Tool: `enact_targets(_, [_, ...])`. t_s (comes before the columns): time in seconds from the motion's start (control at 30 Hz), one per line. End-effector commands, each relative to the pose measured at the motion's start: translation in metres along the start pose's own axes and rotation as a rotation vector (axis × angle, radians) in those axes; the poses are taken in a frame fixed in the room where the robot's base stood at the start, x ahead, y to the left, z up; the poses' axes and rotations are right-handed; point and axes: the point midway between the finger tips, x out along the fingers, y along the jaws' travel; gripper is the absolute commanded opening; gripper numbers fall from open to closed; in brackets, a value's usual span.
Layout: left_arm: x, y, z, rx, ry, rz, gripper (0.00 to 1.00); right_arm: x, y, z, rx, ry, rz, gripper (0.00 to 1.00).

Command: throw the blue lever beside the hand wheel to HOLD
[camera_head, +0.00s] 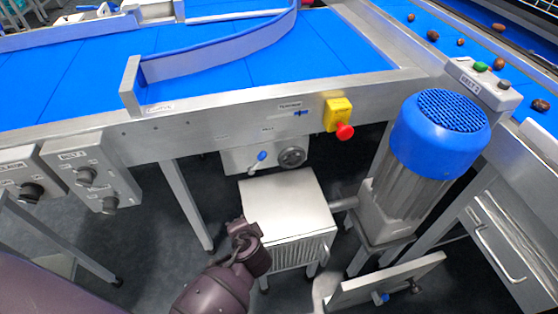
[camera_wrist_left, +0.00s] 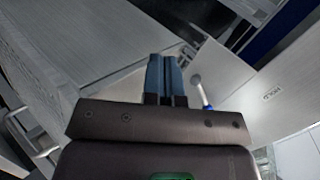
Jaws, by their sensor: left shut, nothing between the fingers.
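The blue lever (camera_head: 262,156) is on a grey panel under the conveyor frame, just left of the round grey hand wheel (camera_head: 292,157). Its pale stem runs down-left from the blue knob in the head view. In the left wrist view the lever (camera_wrist_left: 207,104) shows right of the fingers, its blue part partly behind my gripper body. The word HOLD (camera_wrist_left: 271,92) is printed on the panel to its right. My left gripper (camera_wrist_left: 165,60) is shut and empty, apart from the lever in that picture. In the head view my left arm (camera_head: 245,240) is below the panel. My right gripper is out of view.
A white-topped cabinet (camera_head: 287,200) stands under the panel. A blue-capped motor (camera_head: 437,135) is to its right. A red emergency button (camera_head: 345,132) sits on a yellow box above. Knob boxes (camera_head: 88,175) hang at the left. Dates lie on the right belt.

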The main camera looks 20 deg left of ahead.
Motion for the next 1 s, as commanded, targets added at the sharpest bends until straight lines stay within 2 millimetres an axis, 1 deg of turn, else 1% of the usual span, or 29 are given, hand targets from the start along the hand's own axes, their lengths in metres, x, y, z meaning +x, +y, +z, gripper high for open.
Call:
enact_targets(0.03, [0.006, 0.006, -0.008, 0.031, -0.022, -0.019, 0.00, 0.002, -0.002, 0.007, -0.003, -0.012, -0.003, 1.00])
enact_targets(0.2, [0.014, 0.000, -0.035, 0.119, -0.089, -0.120, 0.00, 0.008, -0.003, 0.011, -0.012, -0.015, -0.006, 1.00])
enact_targets(0.37, [0.017, -0.006, -0.061, 0.185, -0.150, -0.217, 0.00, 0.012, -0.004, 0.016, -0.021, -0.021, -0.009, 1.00])
enact_targets(0.5, [0.017, -0.011, -0.085, 0.238, -0.204, -0.307, 0.00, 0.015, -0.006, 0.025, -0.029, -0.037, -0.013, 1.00])
enact_targets(0.67, [0.011, -0.018, -0.117, 0.287, -0.268, -0.428, 0.00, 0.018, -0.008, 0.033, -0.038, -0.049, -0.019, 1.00])
enact_targets(0.8, [0.000, -0.025, -0.147, 0.319, -0.327, -0.547, 0.00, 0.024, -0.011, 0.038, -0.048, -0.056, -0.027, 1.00])
enact_targets(0.9, [-0.010, -0.030, -0.167, 0.329, -0.363, -0.628, 0.00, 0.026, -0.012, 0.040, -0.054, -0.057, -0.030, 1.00])
enact_targets(1.0, [-0.019, -0.034, -0.181, 0.331, -0.391, -0.691, 0.00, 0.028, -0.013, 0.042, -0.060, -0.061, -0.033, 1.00])
